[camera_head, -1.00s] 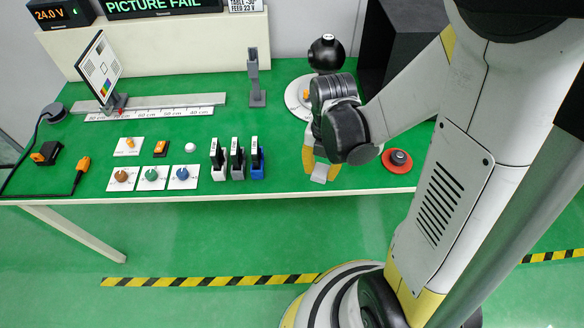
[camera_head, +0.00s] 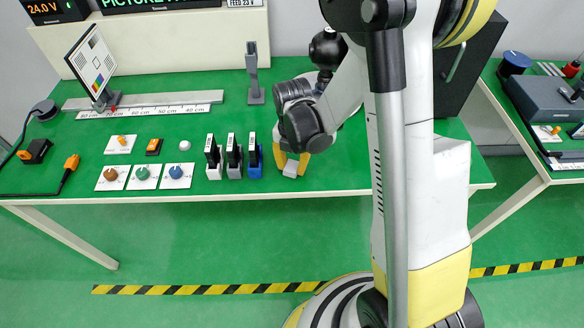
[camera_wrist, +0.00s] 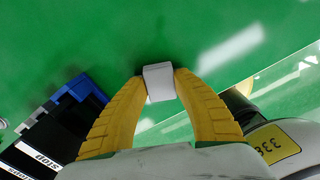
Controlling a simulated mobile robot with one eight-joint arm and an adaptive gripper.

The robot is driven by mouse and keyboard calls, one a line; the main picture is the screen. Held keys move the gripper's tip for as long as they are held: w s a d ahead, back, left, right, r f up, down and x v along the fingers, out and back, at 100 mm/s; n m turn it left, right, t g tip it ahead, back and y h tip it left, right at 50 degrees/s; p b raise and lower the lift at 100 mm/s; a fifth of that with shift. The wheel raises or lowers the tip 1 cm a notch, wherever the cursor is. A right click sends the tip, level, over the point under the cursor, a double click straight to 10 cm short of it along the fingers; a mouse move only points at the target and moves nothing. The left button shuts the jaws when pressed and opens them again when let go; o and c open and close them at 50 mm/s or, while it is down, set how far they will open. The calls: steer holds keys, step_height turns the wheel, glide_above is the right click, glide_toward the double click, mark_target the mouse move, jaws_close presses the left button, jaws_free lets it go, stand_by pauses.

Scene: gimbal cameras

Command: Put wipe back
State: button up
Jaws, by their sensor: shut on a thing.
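The wipe is a small pale grey-white block (camera_wrist: 159,82) held between the yellow fingertips in the wrist view. My gripper (camera_wrist: 159,84) is shut on it. In the head view my gripper (camera_head: 291,165) is at the table's front part, just right of the blue holder (camera_head: 255,171), and the pale wipe (camera_head: 290,173) shows at its tips. The wipe appears to be over the green tabletop near its front edge. Whether it touches the table I cannot tell.
Several dark cards stand in holders, including a white holder (camera_head: 214,172) and a grey holder (camera_head: 234,171). Knobs on white plates, such as the blue knob (camera_head: 176,171), lie left of them. A grey post (camera_head: 254,80) stands behind. My arm hides the table's right part.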

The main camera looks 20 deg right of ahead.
steer(key=shift+r, duration=0.1)
steer(key=o, duration=1.1)
steer(key=shift+c, duration=0.2)
step_height(320, 180, up, 12)
steer(key=p, duration=0.5)
step_height(320, 180, up, 11)
steer(key=m+t, duration=0.4)
steer(key=m, duration=1)
glide_above(293, 166)
steer(key=s, duration=0.6)
steer(key=s+r+m+t, duration=0.3)
steer(key=s+m, duration=0.3)
steer(key=m, duration=0.8)
steer(key=shift+s+a+r, duration=0.15)
steer(key=shift+s+r, duration=0.2)
steer(key=shift+r, duration=0.45)
